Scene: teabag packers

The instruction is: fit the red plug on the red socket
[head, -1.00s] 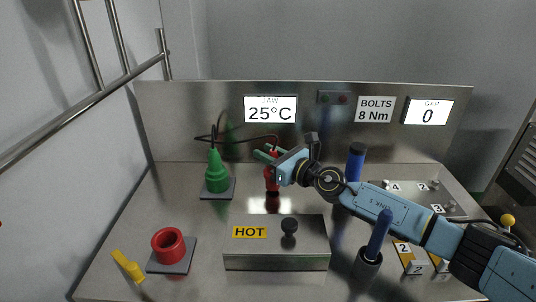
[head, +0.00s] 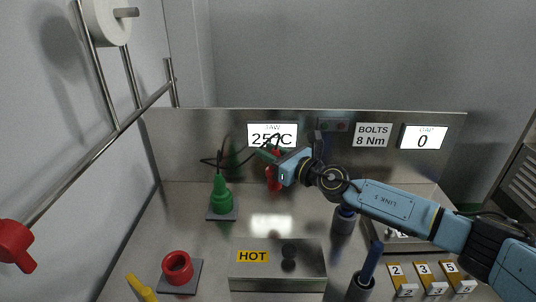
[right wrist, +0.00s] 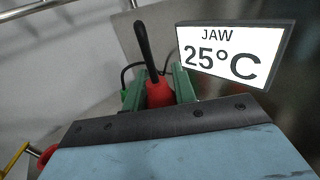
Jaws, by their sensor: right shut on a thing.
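The red plug (head: 273,177) hangs above the back of the steel bench, in front of the back panel. My right gripper (head: 270,158) is shut on it. In the right wrist view the red plug (right wrist: 159,94) sits between the green fingers, with its black cable end pointing up. The red socket (head: 166,268) is an open red ring on a grey plate at the front left, well apart from the plug. My left gripper is not in view.
A green plug (head: 221,197) stands on a grey plate at the left back. A steel box marked HOT (head: 278,272) is at the front middle. A yellow piece (head: 141,288) lies left of the socket. A blue-handled tool (head: 369,265) stands right of the box.

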